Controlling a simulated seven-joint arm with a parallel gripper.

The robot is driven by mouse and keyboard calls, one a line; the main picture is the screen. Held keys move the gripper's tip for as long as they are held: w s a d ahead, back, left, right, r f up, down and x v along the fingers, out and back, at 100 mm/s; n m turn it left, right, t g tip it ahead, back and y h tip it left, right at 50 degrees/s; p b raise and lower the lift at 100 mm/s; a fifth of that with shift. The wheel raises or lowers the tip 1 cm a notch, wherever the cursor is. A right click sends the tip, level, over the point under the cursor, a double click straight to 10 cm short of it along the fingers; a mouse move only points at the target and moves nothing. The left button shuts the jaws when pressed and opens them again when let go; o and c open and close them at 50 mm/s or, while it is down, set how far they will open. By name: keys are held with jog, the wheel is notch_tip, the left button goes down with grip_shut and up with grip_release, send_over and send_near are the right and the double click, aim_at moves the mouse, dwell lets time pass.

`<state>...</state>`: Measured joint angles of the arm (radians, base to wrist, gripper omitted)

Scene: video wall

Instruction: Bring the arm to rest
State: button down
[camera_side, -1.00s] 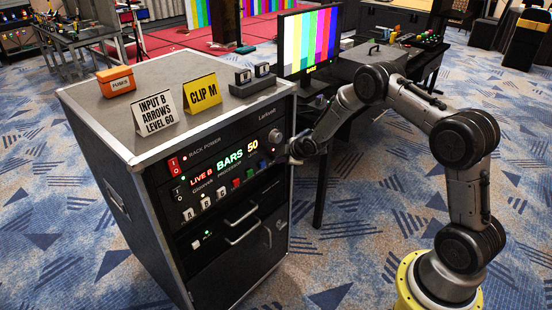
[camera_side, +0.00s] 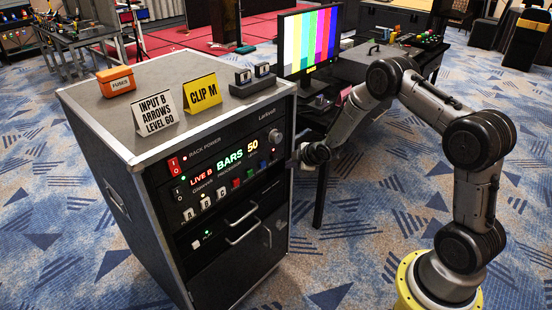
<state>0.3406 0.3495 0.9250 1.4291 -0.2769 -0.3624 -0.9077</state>
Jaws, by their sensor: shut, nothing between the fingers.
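My gripper (camera_side: 300,157) is beside the right part of the front panel of the video rack (camera_side: 218,165), a little to the right of the round knob (camera_side: 275,136). It looks apart from the knob. The fingers are small and partly dark here, shut, with nothing seen between them. The panel reads "LIVE B", "BARS" and "50". Several small buttons, some coloured, sit below the readout, and a red power switch (camera_side: 173,164) is at its left.
On the rack top stand an orange fuse box (camera_side: 116,81), a white card (camera_side: 155,113) reading "INPUT B ARROWS LEVEL 60" and a yellow "CLIP M" card (camera_side: 202,93). A monitor (camera_side: 307,42) with colour bars stands behind. The carpet (camera_side: 350,240) in front is clear.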

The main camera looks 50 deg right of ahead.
jog(key=s, duration=0.2)
jog(key=shift+s, duration=0.4)
jog(key=shift+a, duration=0.1)
